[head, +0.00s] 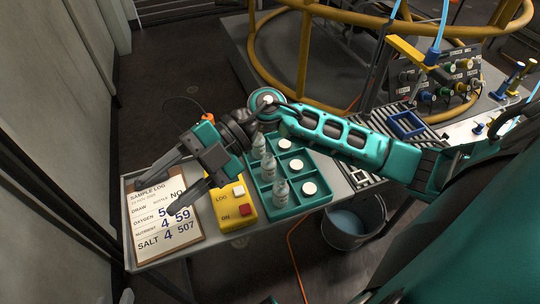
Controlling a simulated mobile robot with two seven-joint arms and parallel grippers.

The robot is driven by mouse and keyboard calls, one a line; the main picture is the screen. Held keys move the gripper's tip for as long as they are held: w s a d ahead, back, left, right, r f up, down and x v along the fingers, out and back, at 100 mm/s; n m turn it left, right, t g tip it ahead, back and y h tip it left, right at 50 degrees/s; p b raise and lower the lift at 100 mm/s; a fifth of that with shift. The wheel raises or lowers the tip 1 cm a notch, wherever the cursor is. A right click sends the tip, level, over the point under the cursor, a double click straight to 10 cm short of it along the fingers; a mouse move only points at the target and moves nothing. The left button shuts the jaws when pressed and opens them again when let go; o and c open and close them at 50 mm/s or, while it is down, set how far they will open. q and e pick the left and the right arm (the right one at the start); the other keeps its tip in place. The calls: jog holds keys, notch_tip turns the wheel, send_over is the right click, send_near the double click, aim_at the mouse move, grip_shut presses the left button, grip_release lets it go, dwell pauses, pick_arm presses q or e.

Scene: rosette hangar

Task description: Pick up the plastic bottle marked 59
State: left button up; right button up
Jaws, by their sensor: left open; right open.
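Three clear bottles with small labels, a far one (259,146), a middle one (268,169) and a near one (281,193), stand upright in the left column of a teal divided crate (312,208). Their numbers are too small to read, so I cannot tell which is marked 59. The sample log (182,239), on a clipboard at the table's left end, shows 59 among its handwritten numbers. My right gripper (157,200) is open and empty over the log, left of the crate and apart from the bottles. Its arm passes over the crate's far side. My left gripper is not in view.
White round pieces (309,188) sit in the crate's right column. A yellow box (229,205) with buttons stands between log and crate. A bucket (352,220) is beside the table. A dark rack with a blue tray (406,125) and a yellow railing (305,50) lie beyond.

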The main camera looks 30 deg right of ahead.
jog(key=w+d+f+h+b, duration=0.2)
jog(key=d+f+h, duration=0.5)
jog(key=d+h, duration=0.15)
jog(key=m+t+h+b, duration=0.1)
jog(key=m+h, duration=0.2)
jog(key=h, duration=0.4)
send_over(269, 164)
jog(key=shift+w+r, duration=0.3)
jog(key=shift+r, duration=0.05)
jog(key=f, duration=0.2)
jog(key=f+b, duration=0.1)
jog(key=f, duration=0.3)
jog(key=shift+d+f+b, duration=0.2)
jog(key=shift+d+b, duration=0.1)
jog(key=shift+f, duration=0.75)
jog(key=f, duration=0.2)
jog(key=f+b, duration=0.1)
jog(key=f, duration=0.1)
jog(key=shift+w+f+b, duration=0.2)
jog(key=shift+f+b, duration=0.1)
jog(key=shift+c, duration=0.2)
jog(key=c, duration=0.8)
